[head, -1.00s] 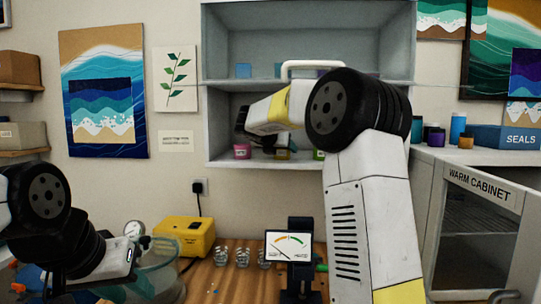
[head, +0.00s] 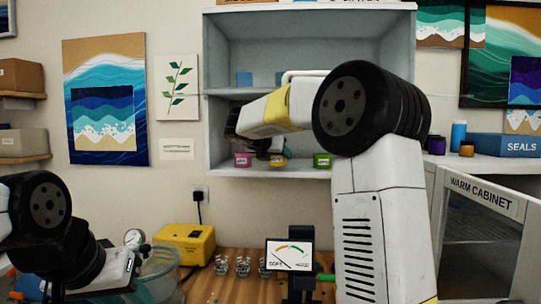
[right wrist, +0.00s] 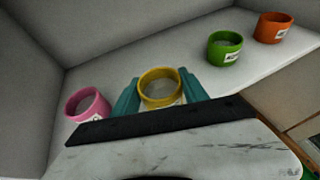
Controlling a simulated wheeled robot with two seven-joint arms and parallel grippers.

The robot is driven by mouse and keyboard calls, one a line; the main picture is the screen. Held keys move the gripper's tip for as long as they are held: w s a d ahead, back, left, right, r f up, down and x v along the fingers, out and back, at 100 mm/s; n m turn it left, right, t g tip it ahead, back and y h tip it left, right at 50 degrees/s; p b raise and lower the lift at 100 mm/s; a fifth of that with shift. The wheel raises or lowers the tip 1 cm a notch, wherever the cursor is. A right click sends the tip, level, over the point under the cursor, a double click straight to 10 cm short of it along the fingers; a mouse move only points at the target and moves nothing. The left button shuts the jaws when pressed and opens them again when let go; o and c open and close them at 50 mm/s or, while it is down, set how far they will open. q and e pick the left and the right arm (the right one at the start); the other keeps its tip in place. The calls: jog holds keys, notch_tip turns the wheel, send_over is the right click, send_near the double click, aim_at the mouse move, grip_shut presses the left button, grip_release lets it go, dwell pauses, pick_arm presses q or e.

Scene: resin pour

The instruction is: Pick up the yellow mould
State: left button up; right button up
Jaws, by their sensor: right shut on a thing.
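The yellow mould (head: 278,161) is a small round open cup on the lower shelf of the grey wall unit, between a pink mould (head: 243,160) and a green mould (head: 321,160). In the right wrist view the yellow mould (right wrist: 160,87) sits between the two teal fingers of my right gripper (right wrist: 160,95), which is shut on it. I cannot tell whether its base touches the shelf. In the head view my right gripper (head: 277,148) is partly hidden behind my forearm. My left arm shows at the left, but its fingers do not show.
An orange mould (right wrist: 273,27) stands beyond the green mould (right wrist: 225,46). The unit's side walls and upper shelf (head: 235,90) surround the right hand closely.

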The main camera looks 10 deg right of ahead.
jog(key=s+a, duration=0.7)
jog(key=s, duration=0.4)
jog(key=shift+a, duration=0.25)
